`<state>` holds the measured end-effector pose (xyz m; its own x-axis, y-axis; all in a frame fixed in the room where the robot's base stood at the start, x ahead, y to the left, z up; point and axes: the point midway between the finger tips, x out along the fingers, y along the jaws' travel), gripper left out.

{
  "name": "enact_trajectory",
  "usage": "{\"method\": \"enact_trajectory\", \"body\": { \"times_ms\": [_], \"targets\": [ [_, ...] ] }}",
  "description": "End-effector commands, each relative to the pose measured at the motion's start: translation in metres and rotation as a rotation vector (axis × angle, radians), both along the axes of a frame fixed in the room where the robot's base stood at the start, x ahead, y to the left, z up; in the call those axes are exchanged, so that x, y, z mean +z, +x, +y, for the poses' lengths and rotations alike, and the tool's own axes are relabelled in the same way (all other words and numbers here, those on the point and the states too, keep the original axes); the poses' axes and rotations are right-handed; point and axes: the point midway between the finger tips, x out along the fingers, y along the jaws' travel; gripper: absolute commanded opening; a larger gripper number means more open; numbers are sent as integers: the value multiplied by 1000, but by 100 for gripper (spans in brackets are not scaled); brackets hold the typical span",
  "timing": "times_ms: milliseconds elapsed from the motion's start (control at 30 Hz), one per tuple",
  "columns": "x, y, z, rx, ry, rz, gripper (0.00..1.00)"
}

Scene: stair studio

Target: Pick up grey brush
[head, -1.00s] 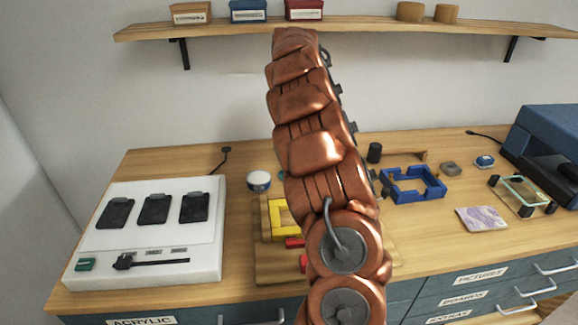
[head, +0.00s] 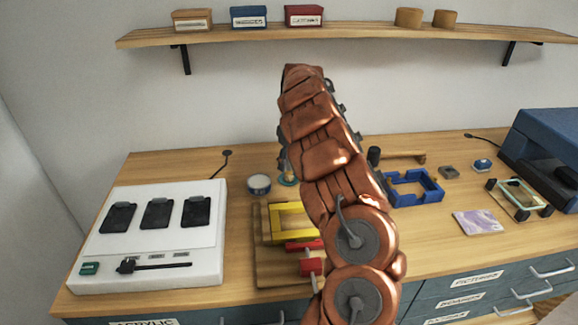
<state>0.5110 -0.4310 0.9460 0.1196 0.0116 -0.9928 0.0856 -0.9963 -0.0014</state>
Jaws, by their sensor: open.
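I cannot pick out a grey brush for certain. A wooden bar (head: 404,156) lies at the back of the bench beside a small dark cylinder (head: 374,155); I cannot tell whether either is part of a brush. My copper-coloured arm rises through the middle of the head view and hides part of the bench. My gripper is not visible. A small teal-rimmed item (head: 287,181) is partly hidden just left of my arm.
A white panel (head: 205,255) with black pads is at left. A white-topped round pot (head: 259,184), a yellow frame (head: 292,236) and red blocks (head: 309,267) lie near my arm. A blue frame (head: 428,190), purple card (head: 480,222) and blue machine (head: 540,135) are at right. A shelf (head: 350,33) hangs above.

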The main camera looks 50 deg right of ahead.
Motion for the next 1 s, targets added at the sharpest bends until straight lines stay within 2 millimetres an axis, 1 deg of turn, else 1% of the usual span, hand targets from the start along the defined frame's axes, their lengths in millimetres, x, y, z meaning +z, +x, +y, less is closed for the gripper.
{"method": "enact_trajectory", "body": {
  "times_ms": [100,200,467,1000],
  "targets": [
    [-10,1,0,0,1,2,58],
    [-15,1,0,-1,-2,0,58],
    [-17,2,0,-1,-2,0,58],
    [-17,2,0,0,-2,0,2]
  ]
}}
